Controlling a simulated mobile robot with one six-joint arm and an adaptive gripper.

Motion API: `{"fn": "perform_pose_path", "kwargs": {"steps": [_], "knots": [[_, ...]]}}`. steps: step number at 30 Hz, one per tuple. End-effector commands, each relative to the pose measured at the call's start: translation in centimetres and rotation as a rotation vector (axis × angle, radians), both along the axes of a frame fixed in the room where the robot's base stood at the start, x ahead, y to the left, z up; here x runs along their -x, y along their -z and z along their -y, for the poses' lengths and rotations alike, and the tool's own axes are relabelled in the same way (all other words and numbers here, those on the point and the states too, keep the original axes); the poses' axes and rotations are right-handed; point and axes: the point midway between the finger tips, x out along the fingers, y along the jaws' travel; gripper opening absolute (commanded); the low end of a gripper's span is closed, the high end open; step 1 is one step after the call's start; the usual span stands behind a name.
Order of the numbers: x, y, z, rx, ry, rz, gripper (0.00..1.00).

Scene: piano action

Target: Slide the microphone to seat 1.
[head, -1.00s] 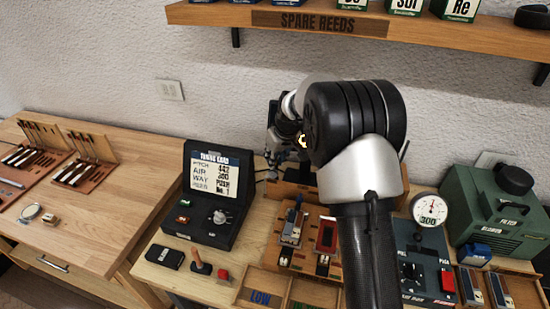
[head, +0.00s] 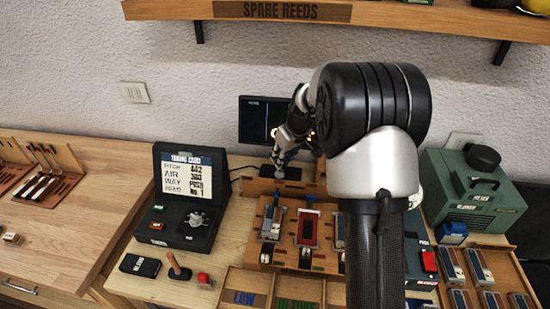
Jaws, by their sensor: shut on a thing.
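My gripper (head: 284,156) is at the back of the bench, in front of a dark monitor, pointing down. It is shut on a small grey piece, which I take to be the microphone (head: 280,172); the fingers hide most of it. It is just above or on a dark base (head: 292,175) behind the wooden reed rack (head: 262,251). The rack holds several reed units side by side, one with a red frame (head: 308,230). The seat numbers are too small to read, so I cannot tell which is seat 1.
The monitor (head: 254,121) stands close behind my gripper. A black tuning card box (head: 170,217) is to the left, with a black case (head: 140,265) in front. A green blower (head: 468,195) is to the right. The spare reeds shelf (head: 400,17) overhangs the back.

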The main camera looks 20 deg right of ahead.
Motion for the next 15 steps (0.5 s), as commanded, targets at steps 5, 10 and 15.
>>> {"fn": "perform_pose_path", "kwargs": {"steps": [5, 10, 15], "knots": [[-0.01, -0.02, -0.03, 0.001, -0.001, -0.001, 0.21], [-0.02, -0.02, -0.04, 0.001, -0.001, -0.001, 0.28], [-0.02, -0.01, -0.04, 0.000, 0.000, -0.001, 0.28]]}}
